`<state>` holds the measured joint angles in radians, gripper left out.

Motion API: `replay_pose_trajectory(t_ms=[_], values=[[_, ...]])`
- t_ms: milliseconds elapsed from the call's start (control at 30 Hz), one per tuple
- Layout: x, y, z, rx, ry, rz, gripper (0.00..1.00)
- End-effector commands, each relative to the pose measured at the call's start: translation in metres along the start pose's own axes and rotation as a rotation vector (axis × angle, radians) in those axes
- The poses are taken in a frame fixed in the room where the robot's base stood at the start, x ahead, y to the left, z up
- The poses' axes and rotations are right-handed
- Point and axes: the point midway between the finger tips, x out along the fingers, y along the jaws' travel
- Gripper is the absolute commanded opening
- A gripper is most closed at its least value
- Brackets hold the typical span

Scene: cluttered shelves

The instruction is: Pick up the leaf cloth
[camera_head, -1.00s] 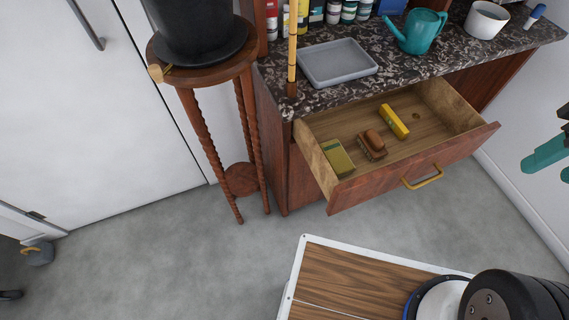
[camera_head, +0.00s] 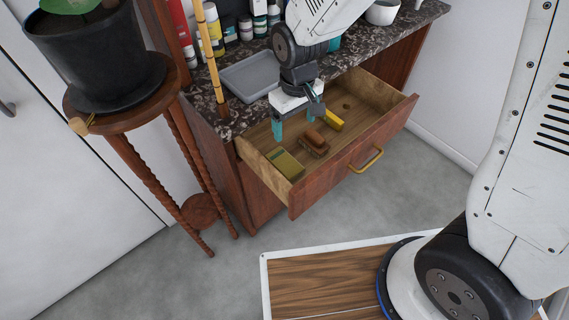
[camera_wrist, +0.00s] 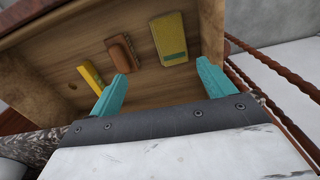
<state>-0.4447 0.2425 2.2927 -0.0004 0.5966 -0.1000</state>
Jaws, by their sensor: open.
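A flat green and yellow block (camera_head: 286,165) lies at the left front of the open drawer (camera_head: 350,165); it looks like the folded leaf cloth, but I cannot read any marking. In the wrist view this block (camera_wrist: 170,38) lies flat beyond my fingertips, toward the right. My gripper (camera_head: 294,127) is open and empty, pointing down over the drawer behind the block. Its teal fingers show spread apart in the wrist view (camera_wrist: 162,74). A brown brush (camera_head: 315,144) lies to the right of the block, and a yellow item (camera_head: 334,121) lies farther right, partly hidden by the gripper.
The drawer's walls and brass-handled front (camera_head: 367,160) surround the items. A potted plant (camera_head: 98,50) stands on a wooden stand (camera_head: 131,107) at left.

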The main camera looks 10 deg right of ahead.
Motion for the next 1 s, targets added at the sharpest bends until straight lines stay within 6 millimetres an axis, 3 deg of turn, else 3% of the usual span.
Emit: replay_pose_trajectory(t_ms=[33, 200, 500, 767, 1000], values=[[0.013, -0.007, -0.004, -0.020, -0.008, -0.001, 0.82], [0.035, -0.016, -0.012, -0.048, -0.011, -0.002, 0.82], [0.085, -0.017, -0.011, -0.050, -0.014, -0.002, 0.82], [0.106, -0.018, -0.012, -0.050, -0.011, -0.002, 0.82], [0.141, -0.025, -0.009, -0.049, -0.013, -0.002, 0.82]])
